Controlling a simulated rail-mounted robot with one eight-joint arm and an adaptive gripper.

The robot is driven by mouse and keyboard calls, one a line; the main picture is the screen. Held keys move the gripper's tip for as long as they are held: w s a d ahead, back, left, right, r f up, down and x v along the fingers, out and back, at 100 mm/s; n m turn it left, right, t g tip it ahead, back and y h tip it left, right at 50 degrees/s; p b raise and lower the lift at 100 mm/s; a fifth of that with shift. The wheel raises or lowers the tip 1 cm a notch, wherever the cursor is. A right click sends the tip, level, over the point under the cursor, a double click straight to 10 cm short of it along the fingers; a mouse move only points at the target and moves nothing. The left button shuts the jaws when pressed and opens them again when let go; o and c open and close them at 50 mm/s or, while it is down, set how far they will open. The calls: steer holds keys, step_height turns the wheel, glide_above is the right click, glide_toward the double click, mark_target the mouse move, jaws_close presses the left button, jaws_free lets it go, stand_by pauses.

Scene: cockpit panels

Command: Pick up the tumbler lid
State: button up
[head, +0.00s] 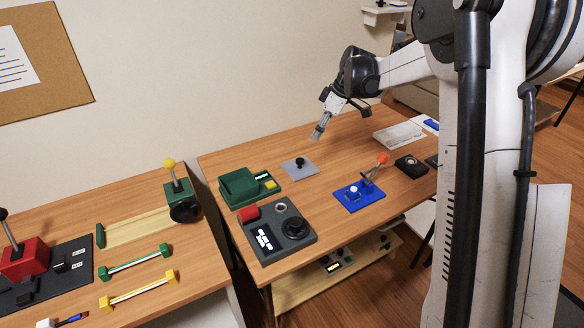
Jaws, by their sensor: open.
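No part is clearly marked as the tumbler lid. A small red block (248,213), perhaps a switch cover, sits at the back left corner of a dark grey panel (272,247) on the right-hand table. I cannot tell whether it is the lid. My gripper (318,133) hangs above the back part of this table, pointing down. It is open and nothing shows between its fingers. It is apart from the panels, up and to the right of the red block. The fingertips are small in this view.
A green box (238,187) stands behind the grey panel. A grey plate with a black knob (299,163) and a blue base with a red-tipped lever (370,194) are nearby. A black box (411,166) lies right. Bare wood (335,235) shows at the front.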

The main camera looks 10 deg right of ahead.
mark_target(300, 160)
steer(key=shift+n, duration=0.4)
steer(key=x, duration=1.1)
steer(key=w+x, duration=0.1)
steer(key=x, duration=0.4)
steer(key=shift+f, duration=0.2)
steer(key=shift+c, duration=0.2)
jaws_close()
